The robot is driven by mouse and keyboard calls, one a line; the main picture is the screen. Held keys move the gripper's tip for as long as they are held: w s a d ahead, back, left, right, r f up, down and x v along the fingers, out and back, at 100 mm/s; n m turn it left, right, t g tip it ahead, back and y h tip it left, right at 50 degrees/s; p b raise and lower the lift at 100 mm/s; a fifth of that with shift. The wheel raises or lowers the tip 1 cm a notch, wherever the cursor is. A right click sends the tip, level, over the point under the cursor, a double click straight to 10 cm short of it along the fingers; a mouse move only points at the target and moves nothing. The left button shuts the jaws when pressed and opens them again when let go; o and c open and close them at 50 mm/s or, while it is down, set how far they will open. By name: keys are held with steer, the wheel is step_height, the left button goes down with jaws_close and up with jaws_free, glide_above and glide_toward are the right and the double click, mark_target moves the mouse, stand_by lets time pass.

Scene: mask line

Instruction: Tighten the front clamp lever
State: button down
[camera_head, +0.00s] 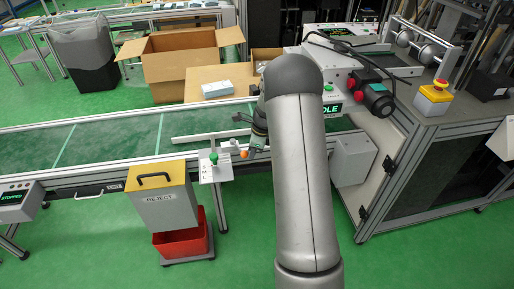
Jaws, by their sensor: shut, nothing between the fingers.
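The side guide rail (200,137) of the conveyor carries a light grey bracket plate (215,170) at its front edge. A green knob (213,158) stands upright on the plate. A small orange knob (244,154) shows just right of the plate; it looks like the end of a lever, but I cannot tell which clamp it belongs to. My gripper (251,149) is shut and empty, pointing down right beside the orange knob. I cannot tell whether they touch. My arm hides the area right of it.
A yellow-topped reject bin (162,200) stands at the front left of the plate, above a red crate (182,240). An open cardboard box (185,65) is behind the conveyor (100,145). A machine with an emergency stop (437,90) fills the right. The belt's left part is clear.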

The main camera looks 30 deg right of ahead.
steer(key=shift+s+a+m, duration=0.1)
steer(key=shift+a+m, duration=0.2)
steer(key=shift+m, duration=0.1)
steer(key=shift+d, duration=0.15)
